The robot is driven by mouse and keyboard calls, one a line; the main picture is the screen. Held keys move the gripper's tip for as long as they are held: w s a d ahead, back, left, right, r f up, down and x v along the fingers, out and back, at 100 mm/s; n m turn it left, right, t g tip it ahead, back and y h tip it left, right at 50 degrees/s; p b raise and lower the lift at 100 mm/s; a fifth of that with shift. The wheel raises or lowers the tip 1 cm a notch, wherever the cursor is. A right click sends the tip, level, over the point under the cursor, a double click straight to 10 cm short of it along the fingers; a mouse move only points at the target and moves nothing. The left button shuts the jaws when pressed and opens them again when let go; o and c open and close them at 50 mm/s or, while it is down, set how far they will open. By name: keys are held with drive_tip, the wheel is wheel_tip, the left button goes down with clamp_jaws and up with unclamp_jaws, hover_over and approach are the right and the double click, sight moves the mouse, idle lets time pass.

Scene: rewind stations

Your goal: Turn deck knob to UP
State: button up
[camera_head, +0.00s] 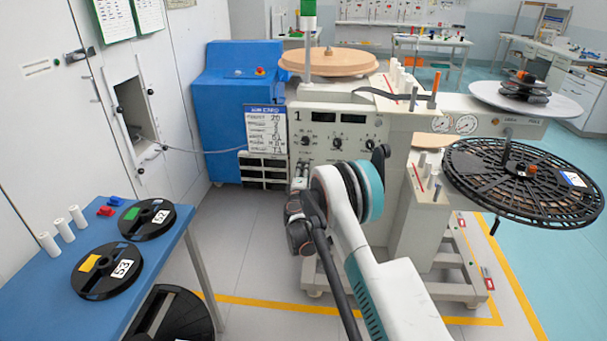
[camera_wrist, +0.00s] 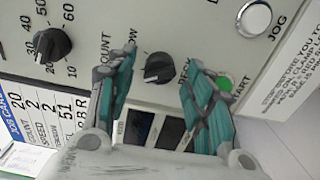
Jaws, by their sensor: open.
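The grey control panel (camera_head: 336,122) of the machine is ahead in the head view and fills much of the wrist view (camera_wrist: 190,20). A black knob (camera_wrist: 160,67) shows between my fingertips in the wrist view, with partly covered lettering around it. I cannot tell whether it is the deck knob, nor read its setting. My gripper (camera_wrist: 160,58) is open, with one teal finger on each side of that knob. I cannot tell whether either finger touches it. A second black knob (camera_wrist: 52,43) with a number scale is to the left.
A green start button (camera_wrist: 223,82) is close beside the right finger, and a white jog button (camera_wrist: 254,19) is at upper right. A job card (camera_head: 265,128) hangs left of the panel. A black reel (camera_head: 520,180) juts out at right. A blue table (camera_head: 60,318) stands at left.

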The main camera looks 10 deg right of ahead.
drive_tip(key=v, duration=1.2)
drive_tip(key=shift+r, duration=0.1)
drive_tip(key=s+d+r+m+g+h, duration=0.1)
drive_tip(key=s+d+r+m+g, duration=0.15)
drive_tip(key=r, duration=0.45)
drive_tip(key=s+d+r+m+g, duration=0.1)
drive_tip(key=s+d+r+m, duration=0.15)
drive_tip(key=r, duration=0.35)
drive_tip(key=s+d+r+m+g+y, duration=0.1)
drive_tip(key=s+d+r+m+g, duration=0.25)
drive_tip(key=s+r, duration=0.7)
drive_tip(key=s+a+f+m+g+y, duration=0.1)
drive_tip(key=s+a+f+m+y, duration=0.1)
drive_tip(key=s, duration=1.4)
drive_tip(key=s+a+f+m+g+y, duration=0.2)
drive_tip(key=s+m+y, duration=0.1)
drive_tip(key=s, duration=1.4)
drive_tip(key=shift+s+a+m+y, duration=0.2)
drive_tip(key=shift+a+m+y, duration=0.1)
drive_tip(key=shift+m, duration=0.25)
